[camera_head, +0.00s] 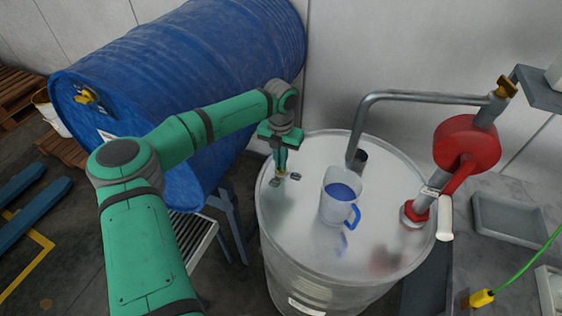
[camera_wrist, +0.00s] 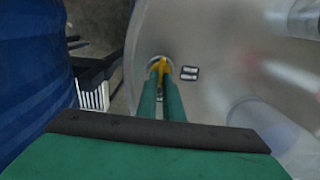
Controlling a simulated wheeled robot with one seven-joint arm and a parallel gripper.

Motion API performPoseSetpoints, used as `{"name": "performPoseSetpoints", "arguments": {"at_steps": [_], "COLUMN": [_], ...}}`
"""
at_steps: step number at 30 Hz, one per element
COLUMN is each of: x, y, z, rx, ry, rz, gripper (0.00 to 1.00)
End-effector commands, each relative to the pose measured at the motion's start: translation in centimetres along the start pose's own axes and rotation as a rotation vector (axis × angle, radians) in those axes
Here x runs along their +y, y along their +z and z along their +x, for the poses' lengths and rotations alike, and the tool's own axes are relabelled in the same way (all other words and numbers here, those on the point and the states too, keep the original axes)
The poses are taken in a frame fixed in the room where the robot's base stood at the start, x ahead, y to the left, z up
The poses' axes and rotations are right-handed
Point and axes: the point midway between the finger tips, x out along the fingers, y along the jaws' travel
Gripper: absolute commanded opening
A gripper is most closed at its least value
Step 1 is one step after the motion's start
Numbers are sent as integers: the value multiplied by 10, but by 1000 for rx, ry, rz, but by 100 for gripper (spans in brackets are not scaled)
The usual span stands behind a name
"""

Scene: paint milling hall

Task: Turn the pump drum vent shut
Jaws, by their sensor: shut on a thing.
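The pump drum (camera_head: 300,243) is a silver metal drum standing upright, with a red rotary pump (camera_head: 466,146) on the right of its lid. The vent (camera_head: 279,177) is a small fitting with a yellow handle near the left edge of the lid. My gripper (camera_head: 280,171) points down over it. In the wrist view the two green fingers (camera_wrist: 162,88) are closed around the yellow vent handle (camera_wrist: 162,66). The fingers hide part of the handle, and I cannot tell how far it is turned.
A jug (camera_head: 342,194) with blue liquid stands on the lid right of my gripper. A bent metal pipe (camera_head: 420,97) arches over the lid. A large blue drum (camera_head: 180,80) lies at left. A small marked plate (camera_wrist: 189,73) lies beside the vent.

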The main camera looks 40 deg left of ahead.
Motion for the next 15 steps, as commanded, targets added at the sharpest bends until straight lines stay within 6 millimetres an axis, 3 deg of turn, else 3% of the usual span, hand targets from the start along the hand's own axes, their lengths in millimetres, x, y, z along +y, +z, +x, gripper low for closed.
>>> {"name": "performPoseSetpoints", "arguments": {"at_steps": [2,5,6,15], "x": [0,0,0,0], "y": [0,0,0,0], "z": [0,0,0,-2], "rx": [-1,-1,0,0], "ry": [1,1,1,1], "rz": [1,1,1,0], "gripper": [0,24,26,26]}}
